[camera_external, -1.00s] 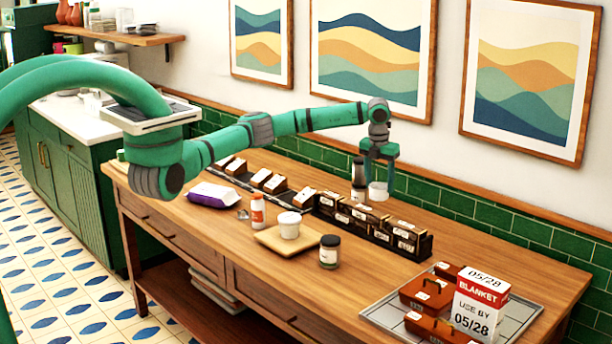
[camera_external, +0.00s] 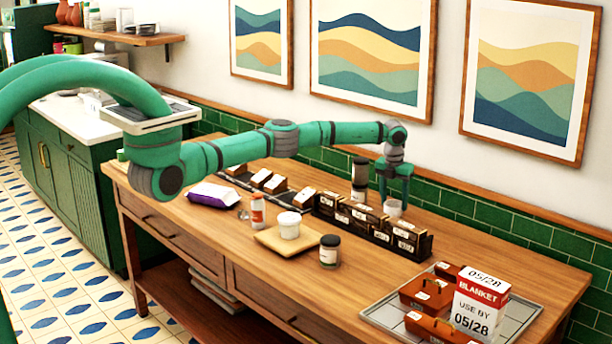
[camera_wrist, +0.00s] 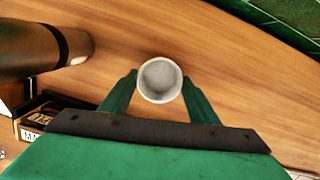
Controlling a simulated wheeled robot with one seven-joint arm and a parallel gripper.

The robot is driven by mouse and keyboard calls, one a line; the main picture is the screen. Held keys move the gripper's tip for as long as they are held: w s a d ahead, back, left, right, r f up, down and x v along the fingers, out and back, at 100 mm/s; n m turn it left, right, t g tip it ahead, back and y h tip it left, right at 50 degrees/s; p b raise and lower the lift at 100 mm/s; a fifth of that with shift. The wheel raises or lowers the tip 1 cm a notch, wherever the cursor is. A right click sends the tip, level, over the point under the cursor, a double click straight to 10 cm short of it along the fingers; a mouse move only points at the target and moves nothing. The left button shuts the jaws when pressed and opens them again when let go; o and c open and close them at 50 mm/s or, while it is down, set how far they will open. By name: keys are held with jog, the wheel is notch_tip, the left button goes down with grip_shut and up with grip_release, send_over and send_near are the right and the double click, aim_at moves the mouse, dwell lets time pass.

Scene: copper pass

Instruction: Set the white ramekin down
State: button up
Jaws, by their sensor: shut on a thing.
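My gripper (camera_external: 394,203) is shut on the white ramekin (camera_external: 392,209), low over the back of the wooden table, behind the row of dark boxes. In the wrist view the ramekin (camera_wrist: 160,81) sits between the two green fingers, its open, empty mouth facing the camera. The boxes partly hide the view of its base, so I cannot tell whether it touches the table. A second white cup (camera_external: 289,225) stands on a small wooden board (camera_external: 268,241) nearer the front.
A dark mill (camera_external: 359,180) stands close to the left of my gripper. Dark boxes (camera_external: 405,238) with white labels run in front of it. A grey tray (camera_external: 382,315) with orange boxes lies at the right. Bare wood lies beyond the ramekin towards the green tiles.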

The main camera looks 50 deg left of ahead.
jog(key=shift+a+f, duration=0.1)
jog(key=shift+f, duration=0.65)
jog(key=shift+f, duration=0.15)
jog(key=o, duration=1.2)
jog(key=shift+w, duration=0.1)
jog(key=shift+a+r, duration=0.1)
jog(key=shift+r, duration=0.2)
jog(key=r, duration=0.4)
jog(key=s+r, duration=0.1)
jog(key=r, duration=0.6)
jog(key=shift+s+d+r, duration=0.25)
jog(key=shift+s+r, duration=0.05)
jog(key=shift+r, duration=0.05)
